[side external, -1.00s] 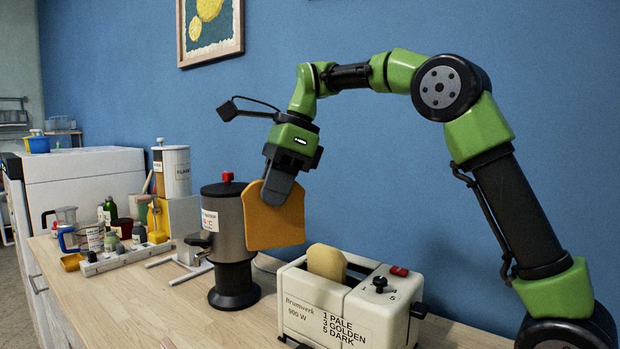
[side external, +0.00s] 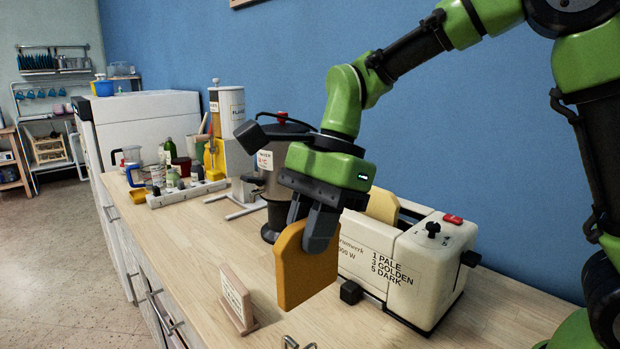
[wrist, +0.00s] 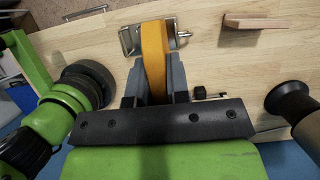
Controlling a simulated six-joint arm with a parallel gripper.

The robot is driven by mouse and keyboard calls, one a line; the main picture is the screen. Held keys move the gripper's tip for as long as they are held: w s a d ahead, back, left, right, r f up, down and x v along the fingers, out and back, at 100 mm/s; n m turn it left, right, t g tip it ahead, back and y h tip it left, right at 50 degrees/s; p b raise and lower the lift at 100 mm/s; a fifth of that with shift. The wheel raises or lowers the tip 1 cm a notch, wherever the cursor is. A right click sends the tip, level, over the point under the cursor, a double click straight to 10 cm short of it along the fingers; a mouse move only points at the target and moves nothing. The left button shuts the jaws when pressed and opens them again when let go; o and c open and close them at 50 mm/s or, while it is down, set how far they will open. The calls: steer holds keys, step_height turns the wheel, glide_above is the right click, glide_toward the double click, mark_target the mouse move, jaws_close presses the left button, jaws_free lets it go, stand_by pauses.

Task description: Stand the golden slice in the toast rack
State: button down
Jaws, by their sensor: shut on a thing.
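The golden slice (side external: 306,268) is held upright in my gripper (side external: 316,232), which is shut on its upper part. The slice hangs in front of the toaster, above the wooden counter. In the wrist view the slice (wrist: 154,48) shows edge-on between the two fingers of my gripper (wrist: 157,82). A shiny metal wire piece, seemingly the toast rack (wrist: 128,40), shows partly behind the slice in that view. Only a bit of the metal rack (side external: 298,343) shows at the bottom edge of the side view. I cannot tell whether slice and rack touch.
The cream toaster (side external: 405,262) stands behind the slice, with a paler slice (side external: 382,207) in its slot. A small wooden sign (side external: 238,300) stands left of my gripper. A dark urn (side external: 272,222), a flake dispenser and several jars stand farther back. Counter left of the sign is clear.

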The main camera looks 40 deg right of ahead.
mark_target(335, 257)
step_height(335, 257, down, 17)
stand_by(1.3)
steer(key=c, duration=1)
jaws_free()
steer(key=shift+r, duration=0.1)
steer(key=v, duration=1)
